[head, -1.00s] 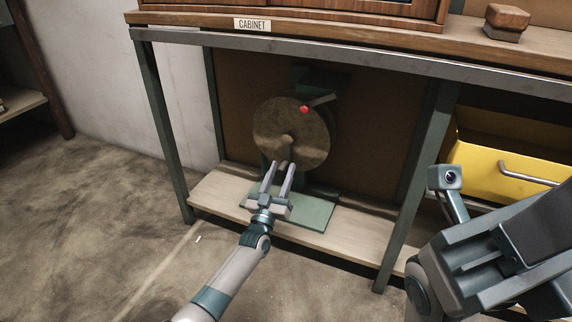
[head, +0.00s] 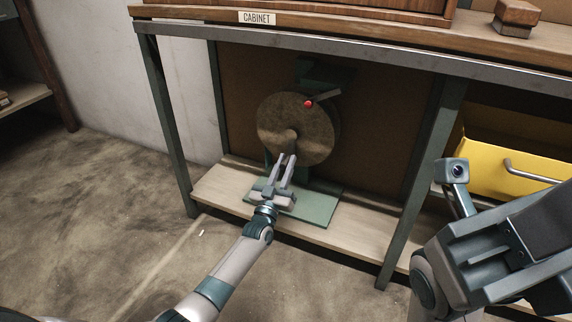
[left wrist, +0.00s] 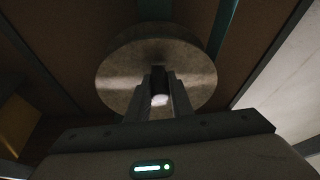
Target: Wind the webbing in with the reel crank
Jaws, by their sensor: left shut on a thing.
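The reel is a round, worn metal disc (head: 297,128) on a green stand, under the bench. A handle, likely the crank's, stands out from the disc near its middle (head: 290,136). My left gripper (head: 284,160) reaches up to it from below. In the left wrist view its fingers are shut on the dark crank handle (left wrist: 158,82), whose pale end (left wrist: 159,100) shows between them. I see no webbing. Part of my right arm (head: 480,250) shows at the right; its fingertips cannot be made out.
The reel's green base (head: 318,207) rests on a low wooden shelf (head: 225,188). Green bench legs (head: 165,120) stand on both sides. A yellow drawer (head: 510,150) is at the right. The bench top (head: 360,30) overhangs the reel. The floor in front is clear.

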